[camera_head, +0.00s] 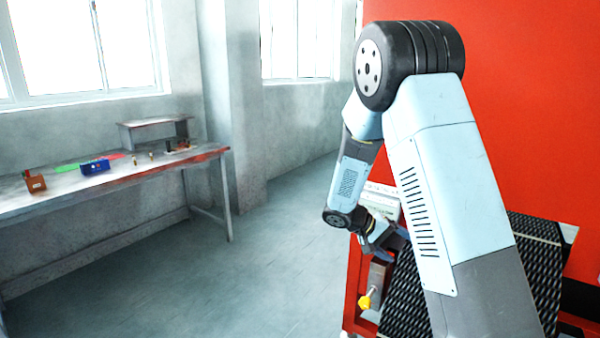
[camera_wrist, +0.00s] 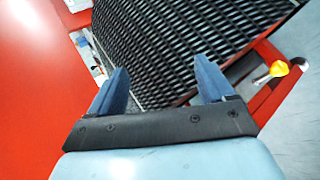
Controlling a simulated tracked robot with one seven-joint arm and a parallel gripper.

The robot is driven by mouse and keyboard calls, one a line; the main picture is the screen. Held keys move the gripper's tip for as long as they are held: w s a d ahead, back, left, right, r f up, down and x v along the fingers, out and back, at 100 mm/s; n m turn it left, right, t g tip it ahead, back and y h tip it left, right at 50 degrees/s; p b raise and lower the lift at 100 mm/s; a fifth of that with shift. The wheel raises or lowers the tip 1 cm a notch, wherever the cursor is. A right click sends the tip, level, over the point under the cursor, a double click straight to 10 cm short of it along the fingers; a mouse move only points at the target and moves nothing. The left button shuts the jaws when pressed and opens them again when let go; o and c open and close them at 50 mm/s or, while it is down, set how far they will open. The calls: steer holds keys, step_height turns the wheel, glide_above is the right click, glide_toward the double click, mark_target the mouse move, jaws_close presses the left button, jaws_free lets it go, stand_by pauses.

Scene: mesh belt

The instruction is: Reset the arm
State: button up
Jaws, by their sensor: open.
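My arm is raised in the head view and bends over, with its forearm hanging down towards the mesh belt. My gripper (camera_wrist: 162,85) shows in the wrist view with its two blue fingers apart and nothing between them. In the head view the gripper (camera_head: 388,245) is small and partly hidden by my own arm. The dark mesh belt (camera_wrist: 170,35) lies beyond the fingertips, and in the head view (camera_head: 405,300) my upper arm covers part of it. I cannot tell how far the fingertips are above the belt.
A red frame (camera_head: 354,285) borders the belt, with a yellow knob (camera_head: 365,301) at its side. A red wall (camera_head: 530,110) stands behind. A workbench (camera_head: 120,182) with a blue box (camera_head: 95,167) and small items is at left. The floor (camera_head: 250,270) between is clear.

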steer(key=s+a+r+t+y, duration=0.2)
steer(key=s+r+y, duration=0.3)
steer(key=s+r, duration=0.6)
steer(key=s+a+r+t+y, duration=0.1)
steer(key=s+r+t+y, duration=0.2)
steer(key=s+r, duration=0.9)
steer(key=shift+s+a+t+y, duration=0.4)
steer(key=shift+s+y, duration=1.1)
steer(key=shift+s, duration=1.35)
stand_by(2.8)
